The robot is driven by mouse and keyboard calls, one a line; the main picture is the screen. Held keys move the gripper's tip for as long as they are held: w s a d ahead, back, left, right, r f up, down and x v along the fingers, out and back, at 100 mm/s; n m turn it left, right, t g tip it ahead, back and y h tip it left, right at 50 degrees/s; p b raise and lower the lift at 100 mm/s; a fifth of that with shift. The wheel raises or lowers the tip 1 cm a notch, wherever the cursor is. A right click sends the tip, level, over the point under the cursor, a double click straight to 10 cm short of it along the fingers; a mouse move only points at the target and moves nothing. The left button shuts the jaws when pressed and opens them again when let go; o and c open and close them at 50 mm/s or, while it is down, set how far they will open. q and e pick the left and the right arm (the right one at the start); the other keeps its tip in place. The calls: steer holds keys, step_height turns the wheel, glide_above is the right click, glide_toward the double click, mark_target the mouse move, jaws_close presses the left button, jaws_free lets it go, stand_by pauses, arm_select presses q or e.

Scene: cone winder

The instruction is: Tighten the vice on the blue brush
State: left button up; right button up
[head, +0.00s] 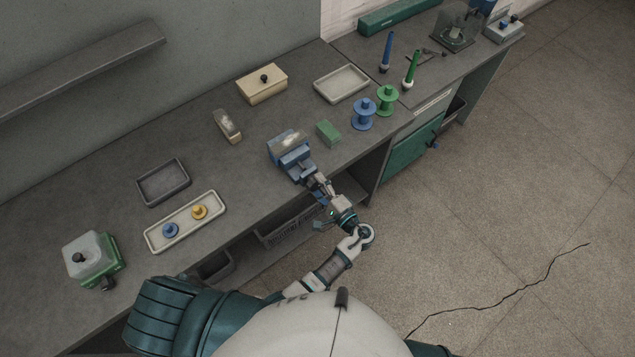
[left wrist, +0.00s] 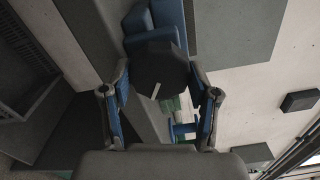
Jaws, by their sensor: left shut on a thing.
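The blue vice (head: 293,163) stands at the front edge of the bench. A brush with pale bristles (head: 289,141) sits at its top between the jaws; its body is hard to tell from the blue vice, and I cannot tell how tightly it is held. My left gripper (head: 319,186) is at the front of the vice, shut on its dark knob. In the left wrist view the many-sided dark knob (left wrist: 158,80), with a white mark, lies between the fingers of the gripper (left wrist: 163,98). The right gripper is out of view.
A green block (head: 328,133), a blue spool (head: 363,115) and a green spool (head: 387,99) stand right of the vice. A wooden-backed brush (head: 228,126) lies behind it to the left. A cream tray (head: 186,222) with small knobs lies further left.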

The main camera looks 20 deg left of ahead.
arm_select(q)
steer(key=shift+s+f+m+p, duration=0.1)
steer(key=shift+f+m+p, duration=0.1)
steer(key=shift+m+p, duration=0.75)
steer(key=shift+s+f+m+p, duration=0.15)
steer(key=shift+m+p, duration=0.25)
steer(key=shift+m, duration=0.95)
steer(key=shift+w, duration=0.1)
steer(key=o, duration=1.2)
steer(key=shift+d, duration=0.1)
steer(key=shift+c, duration=0.2)
steer(key=shift+w+d+r, duration=0.1)
steer(key=shift+d, duration=0.15)
steer(key=v, duration=0.7)
steer(key=shift+d, duration=0.2)
steer(key=shift+a, duration=0.1)
